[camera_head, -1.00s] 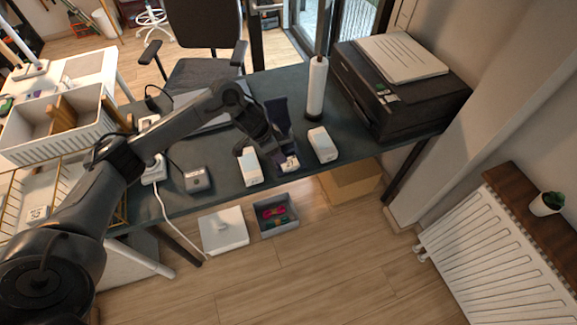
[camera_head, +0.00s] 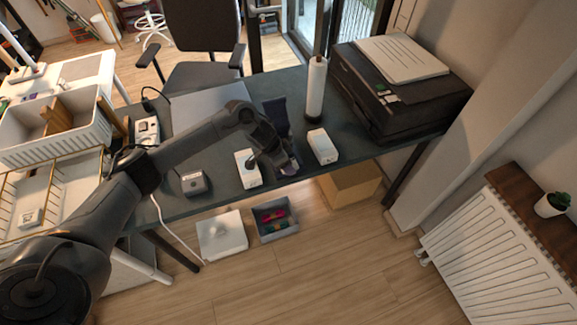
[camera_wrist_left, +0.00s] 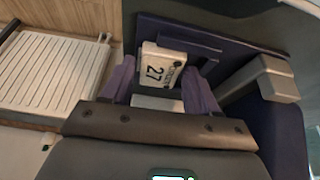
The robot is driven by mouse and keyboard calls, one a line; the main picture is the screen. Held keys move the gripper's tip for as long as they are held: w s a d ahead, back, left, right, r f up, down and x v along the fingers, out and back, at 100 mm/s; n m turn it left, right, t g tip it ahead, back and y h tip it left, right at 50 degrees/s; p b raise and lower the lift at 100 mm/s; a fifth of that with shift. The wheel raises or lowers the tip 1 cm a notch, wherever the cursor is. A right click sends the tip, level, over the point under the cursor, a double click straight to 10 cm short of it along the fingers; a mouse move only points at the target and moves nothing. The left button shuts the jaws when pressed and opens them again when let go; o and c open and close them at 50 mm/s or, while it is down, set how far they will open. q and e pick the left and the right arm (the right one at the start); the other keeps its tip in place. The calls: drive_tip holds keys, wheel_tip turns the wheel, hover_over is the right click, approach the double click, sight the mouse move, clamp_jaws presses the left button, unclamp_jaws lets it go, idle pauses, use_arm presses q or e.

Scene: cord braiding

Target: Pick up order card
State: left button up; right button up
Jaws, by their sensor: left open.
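The order card (camera_wrist_left: 163,66) is a small white piece marked "27", seen in the left wrist view in front of a dark blue holder (camera_wrist_left: 180,30). The holder also shows in the head view (camera_head: 277,115). My left gripper (camera_head: 289,168) is over the front edge of the dark desk, at the holder. In the left wrist view its purple fingers (camera_wrist_left: 162,82) are apart, one on each side of the card. I cannot tell whether they touch it. In the head view the gripper hides the card. My right gripper is not in view.
White boxes stand close on both sides of the gripper, left (camera_head: 247,172) and right (camera_head: 322,147). A white roll (camera_head: 315,90) stands behind, with a black printer (camera_head: 400,95) at right. A small grey device (camera_head: 194,184) lies on the desk's left.

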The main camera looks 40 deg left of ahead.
use_arm(q)
drive_tip(key=c, duration=0.8)
